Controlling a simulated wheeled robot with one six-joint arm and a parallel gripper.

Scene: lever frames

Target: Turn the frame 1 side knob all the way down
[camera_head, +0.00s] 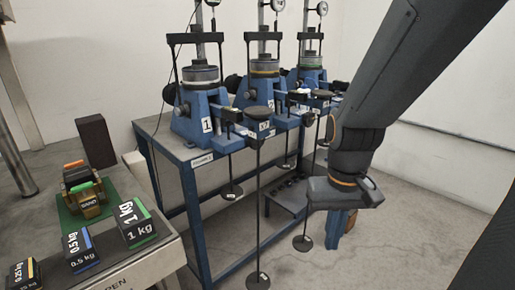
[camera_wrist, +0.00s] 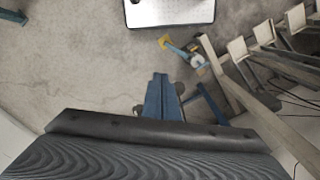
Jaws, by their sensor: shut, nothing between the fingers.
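Frame 1 (camera_head: 190,128) is the leftmost blue lever frame, with a "1" label on its body, in the head view. A dark round knob (camera_head: 168,94) shows at its left side, partly behind the frame; its turned position is too small to tell. My gripper (camera_head: 345,192) is at the end of my dark arm, right of the frames and well apart from frame 1.
Two similar frames (camera_head: 262,95) stand behind frame 1 on a blue-legged bench (camera_head: 196,215). Hanger rods with round plates (camera_head: 258,281) hang in front of the bench. A weights table (camera_head: 150,262) with labelled weights is at lower left. Open floor (camera_head: 400,235) lies at right.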

